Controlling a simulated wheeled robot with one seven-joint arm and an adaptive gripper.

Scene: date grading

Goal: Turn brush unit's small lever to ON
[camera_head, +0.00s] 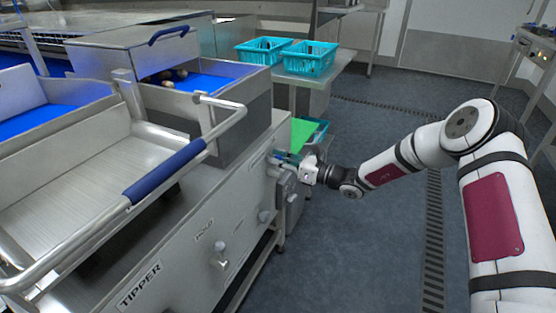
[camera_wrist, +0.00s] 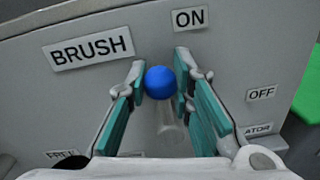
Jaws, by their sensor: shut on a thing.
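The brush unit's small lever ends in a blue ball knob (camera_wrist: 160,83), seen in the wrist view on a grey panel. A BRUSH label (camera_wrist: 89,49) is to its upper left, an ON label (camera_wrist: 189,17) above and slightly right, and an OFF label (camera_wrist: 261,93) to the right. My gripper (camera_wrist: 160,80) is closed around the knob, with one teal-padded finger on each side. The lever's shaft below the knob is blurred. In the head view my gripper (camera_head: 300,170) is at the machine's side face, and the lever is hidden there.
The tipper machine (camera_head: 245,195) has a rail with a blue grip (camera_head: 165,172) and lower knobs (camera_head: 220,257) near a HOLD label. Teal crates (camera_head: 308,58) stand on a table behind. A green surface (camera_head: 303,132) lies just beyond my gripper. The floor to the right is open.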

